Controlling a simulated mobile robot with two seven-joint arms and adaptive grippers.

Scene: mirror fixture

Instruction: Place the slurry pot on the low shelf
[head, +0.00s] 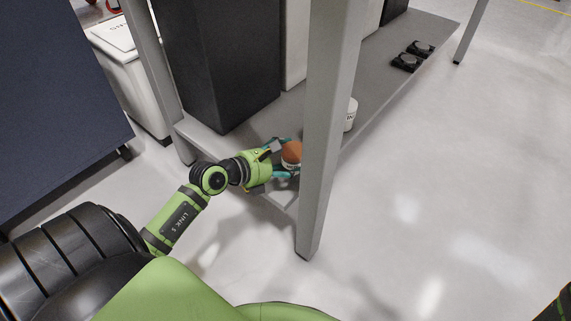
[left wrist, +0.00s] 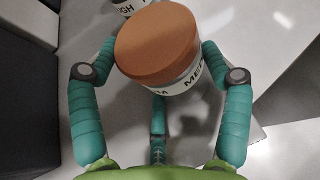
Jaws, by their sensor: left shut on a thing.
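The slurry pot (head: 292,153) is a round pot with an orange-brown lid and a white side with black lettering. It is partly hidden by a grey post in the head view. My left gripper (head: 284,159) is shut on it, with teal fingers on both sides; the left wrist view shows the pot (left wrist: 158,47) between them. The low shelf (head: 373,83) is a grey board close to the floor, running back to the right. The pot is over its near end; I cannot tell whether it touches the board. My right gripper is out of view.
A grey post (head: 327,130) stands just right of the gripper. A white container (head: 350,115) is on the shelf behind it. Two small black items (head: 407,62) lie farther back. A tall black box (head: 217,65) stands on the left. The shelf is clear between the container and black items.

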